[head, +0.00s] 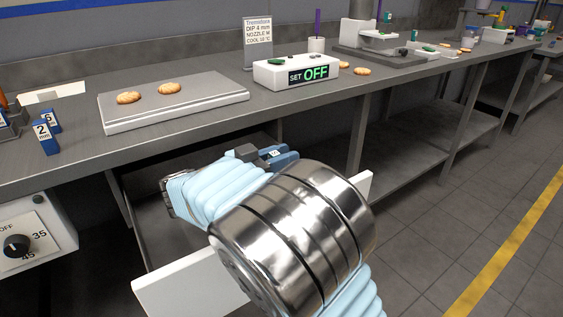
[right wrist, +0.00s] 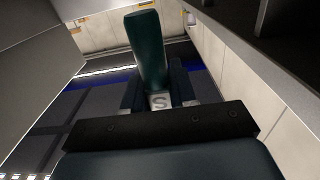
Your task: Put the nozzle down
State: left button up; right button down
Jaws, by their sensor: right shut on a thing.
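My right gripper (head: 275,155) is in front of the bench's front edge, above an opened drawer with a white front (head: 190,285). My left gripper is not in view.
The bench holds a grey tray (head: 190,110) with two biscuits, a white box reading SET OFF (head: 282,72), a sign reading NOZZLE M (head: 258,42) and blue numbered blocks (head: 46,139). Bare bench lies in front of the tray. A dial box (head: 32,232) hangs at lower left.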

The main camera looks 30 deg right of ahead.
jog(key=shift+f, duration=0.8)
jog(key=shift+f, duration=0.1)
jog(key=shift+f+b, duration=0.55)
jog(key=shift+b, duration=0.2)
jog(key=c, duration=0.9)
grip_release()
jog(key=shift+r, duration=0.1)
